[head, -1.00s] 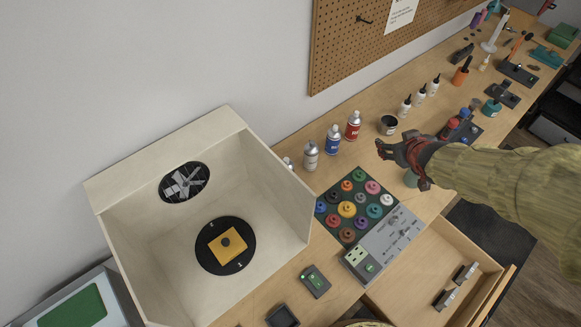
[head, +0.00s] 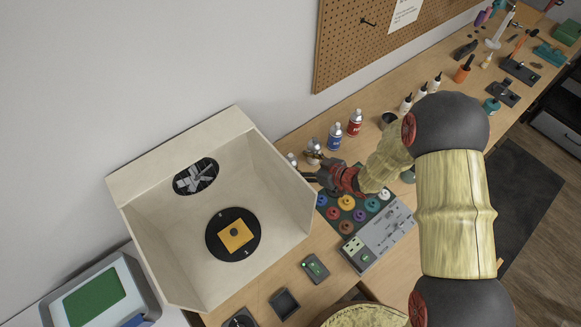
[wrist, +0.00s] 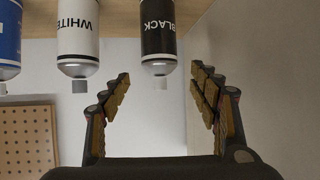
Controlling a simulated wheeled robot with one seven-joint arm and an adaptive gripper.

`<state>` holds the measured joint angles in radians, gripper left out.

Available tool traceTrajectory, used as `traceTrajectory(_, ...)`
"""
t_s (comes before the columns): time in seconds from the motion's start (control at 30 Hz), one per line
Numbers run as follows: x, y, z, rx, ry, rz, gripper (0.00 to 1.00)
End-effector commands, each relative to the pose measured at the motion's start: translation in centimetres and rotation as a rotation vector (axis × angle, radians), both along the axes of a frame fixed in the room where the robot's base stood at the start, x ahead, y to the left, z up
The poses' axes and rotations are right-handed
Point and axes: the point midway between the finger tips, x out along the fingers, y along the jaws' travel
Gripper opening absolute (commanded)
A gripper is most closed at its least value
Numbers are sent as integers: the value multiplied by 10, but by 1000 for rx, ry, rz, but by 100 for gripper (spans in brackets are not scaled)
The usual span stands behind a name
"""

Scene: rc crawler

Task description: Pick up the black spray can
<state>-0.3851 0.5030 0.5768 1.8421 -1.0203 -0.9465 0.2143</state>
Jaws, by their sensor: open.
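The black spray can (wrist: 158,32), with a BLACK label, appears upside down at the top middle of the wrist view. It stands in line between the fingers, slightly beyond their tips. My gripper (wrist: 160,78) is open and empty, with a finger on either side of the can's nozzle end. In the head view, my gripper (head: 312,170) is beside the booth's right wall. Only the top of the black can (head: 292,158) shows there, behind that wall.
The white can (wrist: 76,30) stands close beside the black one, then the blue can (wrist: 9,38). The red can (head: 354,122) is farther along the bench. The booth (head: 290,215) is close on the left. Paint jars (head: 346,202) lie below my gripper.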

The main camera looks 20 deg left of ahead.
Motion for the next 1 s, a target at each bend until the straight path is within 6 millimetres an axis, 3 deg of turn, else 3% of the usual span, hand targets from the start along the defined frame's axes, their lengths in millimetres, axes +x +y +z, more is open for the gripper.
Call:
traceTrajectory(0.47,11,41,-31,-2,0,0,62)
traceTrajectory(0.77,13,44,-32,-2,0,-2,61)
traceTrajectory(1.0,13,44,-32,-2,0,-2,47)
